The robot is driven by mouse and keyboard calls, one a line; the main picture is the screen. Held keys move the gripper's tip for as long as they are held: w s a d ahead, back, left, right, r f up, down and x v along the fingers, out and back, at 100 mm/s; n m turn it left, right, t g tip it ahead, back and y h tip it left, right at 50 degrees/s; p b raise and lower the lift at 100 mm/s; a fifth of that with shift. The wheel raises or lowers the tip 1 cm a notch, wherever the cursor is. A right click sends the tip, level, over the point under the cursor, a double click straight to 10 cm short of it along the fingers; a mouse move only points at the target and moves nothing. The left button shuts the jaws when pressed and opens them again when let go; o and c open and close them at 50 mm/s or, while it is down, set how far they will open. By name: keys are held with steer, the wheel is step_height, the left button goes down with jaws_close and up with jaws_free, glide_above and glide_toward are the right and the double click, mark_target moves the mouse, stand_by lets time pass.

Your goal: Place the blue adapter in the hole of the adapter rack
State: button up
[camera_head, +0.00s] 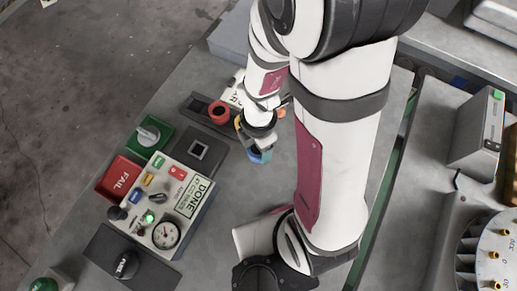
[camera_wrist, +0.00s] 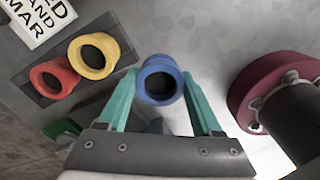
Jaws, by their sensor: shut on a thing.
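My gripper (camera_wrist: 160,98) is shut on the blue adapter (camera_wrist: 160,80), a ring-topped cylinder between the two teal fingers. In the head view the blue adapter (camera_head: 260,156) shows just below my gripper (camera_head: 261,143), over the grey table. The adapter rack (camera_wrist: 40,88) is a dark plate at the left of the wrist view, apart from the held adapter. A red adapter (camera_wrist: 52,80) and a yellow adapter (camera_wrist: 92,56) stand in it. The rack (camera_head: 190,102) is left of my gripper in the head view, partly hidden by my arm. I cannot make out its free hole clearly.
A dark square fixture (camera_head: 202,149) lies left of the held adapter. Bare table lies below my gripper.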

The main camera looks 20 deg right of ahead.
step_height(320, 180, up, 6)
steer(key=shift+r, duration=0.25)
steer(key=shift+w+r, duration=0.15)
steer(key=shift+r, duration=0.05)
steer(key=w+d+r+m, duration=0.1)
steer(key=w+r+m, duration=0.5)
steer(key=r+m, duration=0.3)
steer(key=w+d+r+m, duration=0.1)
steer(key=w+r+m, duration=0.55)
steer(key=m, duration=0.55)
steer(key=w+a+f+n, duration=0.2)
steer(key=a+f+n, duration=0.2)
steer(key=f+n, duration=0.3)
steer(key=w+a+f+n, duration=0.3)
steer(key=a+f+n, duration=0.2)
steer(key=f+n, duration=0.2)
steer(key=w+a+f+n, duration=0.2)
steer(key=a+f+n, duration=0.3)
steer(key=f+n, duration=0.2)
step_height(320, 180, down, 2)
steer(key=shift+w+f, duration=0.15)
steer(key=shift+f, duration=0.45)
steer(key=shift+f, duration=0.55)
